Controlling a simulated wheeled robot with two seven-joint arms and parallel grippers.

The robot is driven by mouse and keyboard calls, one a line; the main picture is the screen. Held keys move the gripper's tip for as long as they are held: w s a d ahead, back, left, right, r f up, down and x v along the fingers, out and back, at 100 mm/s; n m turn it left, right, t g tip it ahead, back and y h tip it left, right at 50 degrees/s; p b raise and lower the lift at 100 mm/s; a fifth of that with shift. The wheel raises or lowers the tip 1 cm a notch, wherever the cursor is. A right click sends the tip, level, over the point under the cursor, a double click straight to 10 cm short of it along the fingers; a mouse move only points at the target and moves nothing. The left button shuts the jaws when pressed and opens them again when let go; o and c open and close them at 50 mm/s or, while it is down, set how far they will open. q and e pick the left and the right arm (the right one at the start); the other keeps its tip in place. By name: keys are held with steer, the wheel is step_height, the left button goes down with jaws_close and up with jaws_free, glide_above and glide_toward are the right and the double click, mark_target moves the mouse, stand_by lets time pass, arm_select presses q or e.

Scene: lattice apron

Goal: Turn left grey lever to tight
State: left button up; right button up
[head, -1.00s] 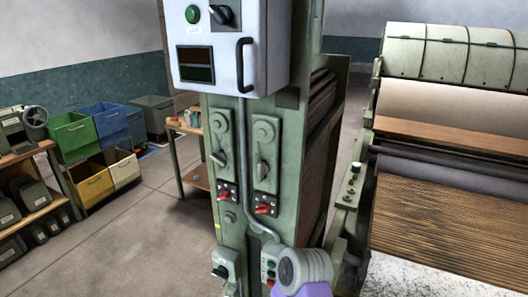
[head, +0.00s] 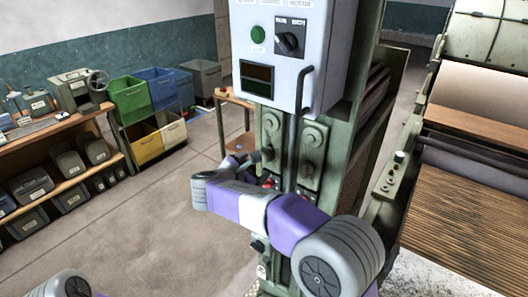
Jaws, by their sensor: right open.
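The left grey lever (head: 267,153) is on the left upright plate (head: 271,125) of the green machine column, below a round boss. It is small and partly hidden by my right gripper, so its exact angle is hard to tell. A matching right lever (head: 306,171) hangs on the plate beside it. My right arm crosses in front of the column and bends back at the wrist. My right gripper (head: 254,159) is open at the left lever, its fingers close to it; I cannot tell whether they touch. My left gripper is out of view.
A white control box (head: 283,55) with a black handle overhangs the levers. Red switches (head: 268,183) sit just below, partly behind my arm. A wooden stand (head: 238,100) is behind the column at left. A roller machine (head: 470,190) fills the right. Floor is clear at left.

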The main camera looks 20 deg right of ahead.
mark_target(265, 156)
steer(key=shift+h, duration=0.3)
steer(key=w+d, duration=0.3)
steer(key=w+d+p, duration=0.1)
steer(key=w+d, duration=0.1)
steer(key=shift+w+f, duration=0.15)
steer(key=shift+f, duration=0.25)
steer(key=c, duration=1.1)
steer(key=shift+o, duration=0.2)
steer(key=shift+f+b, duration=0.15)
steer(key=shift+b, duration=0.55)
steer(key=shift+f+m+t+b, duration=0.1)
steer(key=shift+m+t+b, duration=1.2)
steer(key=shift+b, duration=2.9)
steer(key=shift+m+t+b, duration=0.5)
steer(key=shift+m+b, duration=1.6)
steer(key=shift+b, duration=2.15)
steer(key=shift+f+m+t+b, duration=0.1)
steer(key=shift+m+t+b, duration=1.2)
steer(key=shift+b, duration=2.9)
steer(key=shift+m+g, duration=0.3)
steer(key=shift+m, duration=0.1)
